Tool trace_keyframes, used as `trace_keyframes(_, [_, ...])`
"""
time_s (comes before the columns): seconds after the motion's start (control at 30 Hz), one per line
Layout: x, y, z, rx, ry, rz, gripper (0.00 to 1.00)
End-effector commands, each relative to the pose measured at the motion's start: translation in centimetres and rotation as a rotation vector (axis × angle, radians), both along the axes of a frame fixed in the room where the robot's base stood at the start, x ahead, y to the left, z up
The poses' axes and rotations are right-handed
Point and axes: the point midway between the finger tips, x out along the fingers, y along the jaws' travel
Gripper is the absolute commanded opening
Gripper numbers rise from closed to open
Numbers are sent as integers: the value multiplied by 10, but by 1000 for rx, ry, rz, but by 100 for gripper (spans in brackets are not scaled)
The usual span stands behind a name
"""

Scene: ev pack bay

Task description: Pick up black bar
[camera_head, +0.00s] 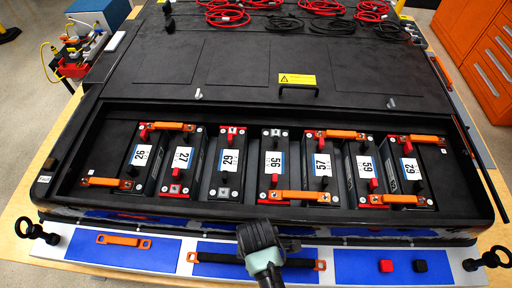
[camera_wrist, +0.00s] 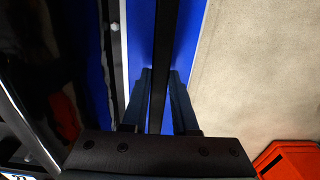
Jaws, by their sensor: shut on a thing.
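The black bar (camera_head: 222,258) has orange ends and lies lengthwise over the middle blue panel of the front ledge in the head view. My gripper (camera_head: 262,240) is over its middle and hides that part. In the wrist view the bar (camera_wrist: 162,50) runs between the two dark fingers of my gripper (camera_wrist: 159,100), which are shut on it. I cannot tell whether the bar rests on the blue panel or is slightly above it.
The open battery pack (camera_head: 75,185) with several numbered modules lies just behind. An orange link (camera_head: 124,240) lies on the left blue panel. Red (camera_head: 386,266) and black (camera_head: 420,266) caps sit on the right panel. Black eyebolts stand at both ledge ends.

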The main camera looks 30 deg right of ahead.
Motion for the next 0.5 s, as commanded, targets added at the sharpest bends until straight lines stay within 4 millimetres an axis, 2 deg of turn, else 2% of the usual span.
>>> trace_keyframes(0.13, [1, 0, 6, 0, -4, 0, 0])
trace_keyframes(0.23, [1, 0, 18, -1, -4, 0, 0])
trace_keyframes(0.5, [2, 0, 69, -1, -7, -1, 0])
